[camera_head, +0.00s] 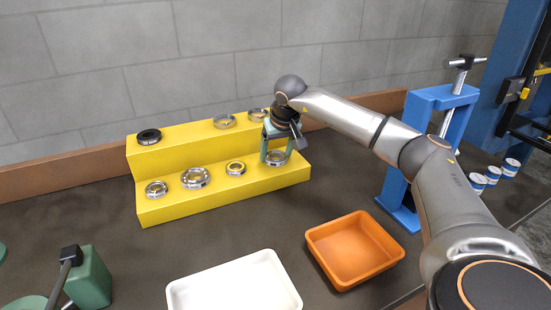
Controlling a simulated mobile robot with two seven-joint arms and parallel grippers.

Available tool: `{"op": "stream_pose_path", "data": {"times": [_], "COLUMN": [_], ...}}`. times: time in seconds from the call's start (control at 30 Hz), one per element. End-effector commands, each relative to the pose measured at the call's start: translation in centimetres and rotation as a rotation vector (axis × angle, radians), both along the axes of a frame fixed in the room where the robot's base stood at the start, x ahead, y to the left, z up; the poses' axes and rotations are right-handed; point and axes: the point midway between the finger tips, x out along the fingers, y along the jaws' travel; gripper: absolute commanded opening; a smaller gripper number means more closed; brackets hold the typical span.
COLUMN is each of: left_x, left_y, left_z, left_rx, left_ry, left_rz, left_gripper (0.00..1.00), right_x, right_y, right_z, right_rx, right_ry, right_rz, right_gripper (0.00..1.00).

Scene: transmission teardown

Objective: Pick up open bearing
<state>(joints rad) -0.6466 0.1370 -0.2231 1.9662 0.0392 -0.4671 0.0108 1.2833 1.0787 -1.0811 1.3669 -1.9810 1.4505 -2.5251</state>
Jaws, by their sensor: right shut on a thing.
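My right gripper (275,148) reaches down to the right end of the lower step of the yellow stepped rack (240,197). Its green-grey fingers are shut on an open bearing (277,158), a small metallic ring. The ring is low between the fingers, at or just above the step; I cannot tell whether it still touches. The fingers partly hide it.
Other rings stand on the rack, including a dark one (148,136) and a large bearing (195,178). An orange tray (388,268) and a white tray (188,296) lie in front. A blue press (437,97) stands right. Dark tabletop separates the rack and trays.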

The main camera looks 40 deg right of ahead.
Motion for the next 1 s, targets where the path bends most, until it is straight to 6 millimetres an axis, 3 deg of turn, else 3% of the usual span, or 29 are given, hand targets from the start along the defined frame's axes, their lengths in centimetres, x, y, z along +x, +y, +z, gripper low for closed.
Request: {"op": "stream_pose_path", "data": {"times": [0.07,0.43,0.77,1.0], "left_x": [-0.1,-0.3,-0.3,-0.3], "left_y": [0.0,0.1,0.1,0.2], "left_z": [-0.1,-0.4,-0.3,0.1], "left_rx": [0.0,0.002,0.002,0.002], "left_ry": [0.002,0.01,0.01,0.007], "left_rz": [0.0,0.0,0.001,0.002], "left_gripper": [0.5,0.5,0.5,0.5], "right_x": [0.0,0.0,0.1,0.2], "right_y": [0.0,0.0,0.0,0.0], "right_z": [0.0,0.1,0.4,3.1], "right_rx": [0.0,0.0,0.0,0.001], "right_ry": [-0.001,-0.001,-0.003,-0.008], "right_rz": [0.0,-0.001,-0.001,-0.002], "right_gripper": [0.51,0.09,0.07,0.07]}}
